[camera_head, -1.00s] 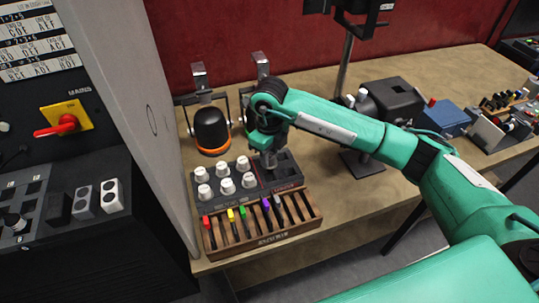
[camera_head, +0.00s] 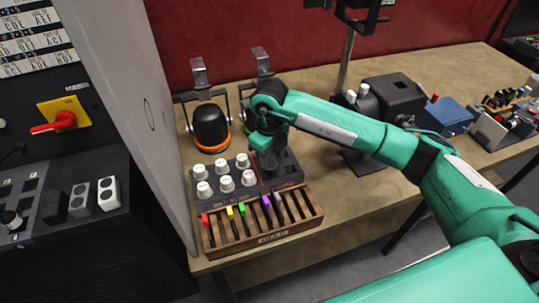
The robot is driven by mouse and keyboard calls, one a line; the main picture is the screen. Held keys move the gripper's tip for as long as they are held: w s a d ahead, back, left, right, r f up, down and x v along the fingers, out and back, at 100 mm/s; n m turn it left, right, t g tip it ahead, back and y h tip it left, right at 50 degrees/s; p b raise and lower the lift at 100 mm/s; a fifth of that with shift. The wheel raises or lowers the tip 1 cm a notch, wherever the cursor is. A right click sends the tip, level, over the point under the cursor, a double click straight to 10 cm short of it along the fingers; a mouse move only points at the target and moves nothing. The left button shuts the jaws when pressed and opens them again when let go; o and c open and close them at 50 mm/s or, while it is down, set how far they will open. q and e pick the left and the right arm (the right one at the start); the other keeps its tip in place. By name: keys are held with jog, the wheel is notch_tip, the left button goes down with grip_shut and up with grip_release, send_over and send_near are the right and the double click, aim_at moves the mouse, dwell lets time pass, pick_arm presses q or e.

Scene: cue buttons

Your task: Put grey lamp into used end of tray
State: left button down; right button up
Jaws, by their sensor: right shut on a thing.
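The dark tray (camera_head: 230,204) stands on the wooden bench, with several white-capped lamps (camera_head: 224,184) in its left end. Its right end (camera_head: 290,172) has dark, open-looking pockets and a small red label along the front. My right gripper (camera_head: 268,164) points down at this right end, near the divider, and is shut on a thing. The gripper and its shadow hide most of what it holds, so I cannot clearly make out the grey lamp or tell whether it touches the tray. My left gripper is not in view.
A wooden rack (camera_head: 262,238) with colour-tipped pens sits directly in front of the tray. A black box (camera_head: 393,97) and a blue box (camera_head: 447,116) stand to the right. A grey partition (camera_head: 150,110) borders the left.

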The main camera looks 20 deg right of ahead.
aim_at(270, 167)
jog(key=shift+f+b, duration=1.9)
jog(key=shift+f, duration=0.35)
jog(key=shift+f, duration=0.1)
jog(key=o, duration=1)
jog(key=shift+o, duration=0.2)
notch_tip(270, 167, up, 13)
jog(key=b, duration=0.3)
jog(key=shift+r, duration=0.45)
